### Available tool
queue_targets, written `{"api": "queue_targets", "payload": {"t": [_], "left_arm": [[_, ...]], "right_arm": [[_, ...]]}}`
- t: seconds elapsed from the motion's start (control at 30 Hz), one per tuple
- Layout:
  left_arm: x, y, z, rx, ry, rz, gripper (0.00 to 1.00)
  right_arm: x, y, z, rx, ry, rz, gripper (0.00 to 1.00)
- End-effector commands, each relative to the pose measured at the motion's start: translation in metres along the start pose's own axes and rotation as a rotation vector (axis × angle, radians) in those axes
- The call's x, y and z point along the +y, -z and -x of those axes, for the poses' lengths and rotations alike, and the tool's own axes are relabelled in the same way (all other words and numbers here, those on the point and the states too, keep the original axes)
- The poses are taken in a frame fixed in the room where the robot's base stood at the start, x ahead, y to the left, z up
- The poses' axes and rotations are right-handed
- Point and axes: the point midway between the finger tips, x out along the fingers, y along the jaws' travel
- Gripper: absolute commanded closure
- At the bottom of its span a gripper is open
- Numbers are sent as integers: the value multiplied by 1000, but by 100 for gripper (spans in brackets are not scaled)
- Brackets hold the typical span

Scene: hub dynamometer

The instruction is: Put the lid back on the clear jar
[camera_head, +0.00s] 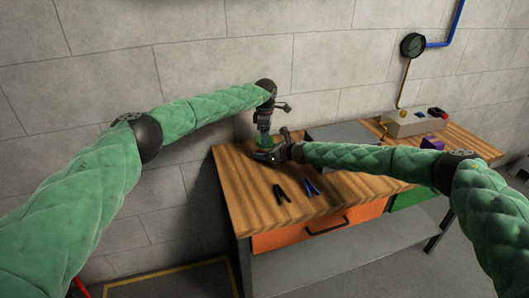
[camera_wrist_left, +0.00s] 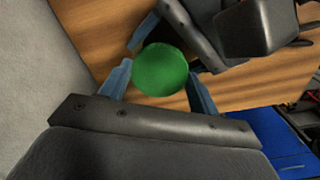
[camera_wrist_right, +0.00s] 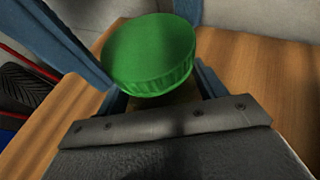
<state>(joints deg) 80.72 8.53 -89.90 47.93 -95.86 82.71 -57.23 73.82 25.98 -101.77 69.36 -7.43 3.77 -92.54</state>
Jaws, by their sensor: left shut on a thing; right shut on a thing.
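The green round lid (camera_wrist_right: 150,52) has a ridged rim and lies between the fingers of my left gripper (camera_wrist_left: 160,88), which is shut on it from above. The lid's flat top also shows in the left wrist view (camera_wrist_left: 160,70). My right gripper (camera_wrist_right: 160,90) is shut around the space just below the lid, where the clear jar is mostly hidden by the lid and fingers. Both grippers meet over the left end of the bench in the head view. I cannot tell whether the lid touches or is seated on the jar's mouth.
The wooden bench (camera_head: 240,190) has black pliers (camera_head: 281,194) and a blue-handled tool (camera_head: 311,187) near its front edge. A dark grey slab (camera_head: 345,134) lies behind my right arm. A grey box (camera_head: 415,123) and a purple block (camera_head: 432,143) stand further right. The wall is close behind.

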Motion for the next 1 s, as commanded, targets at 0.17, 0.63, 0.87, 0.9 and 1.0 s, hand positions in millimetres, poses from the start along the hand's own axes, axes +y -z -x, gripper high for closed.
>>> {"api": "queue_targets", "payload": {"t": [0.17,0.63,0.87,0.9,1.0], "left_arm": [[3,6,2,5,-6,-249,66],[3,7,2,6,-4,-939,66],[2,6,2,6,-3,-1167,66],[2,6,2,6,-3,-1165,66],[2,6,2,6,-3,-1163,33]], "right_arm": [[3,2,0,2,-6,1,94],[4,2,0,2,-7,1,94],[4,2,0,2,-8,1,94],[4,2,0,2,-8,1,94],[4,3,0,2,-8,1,94]]}}
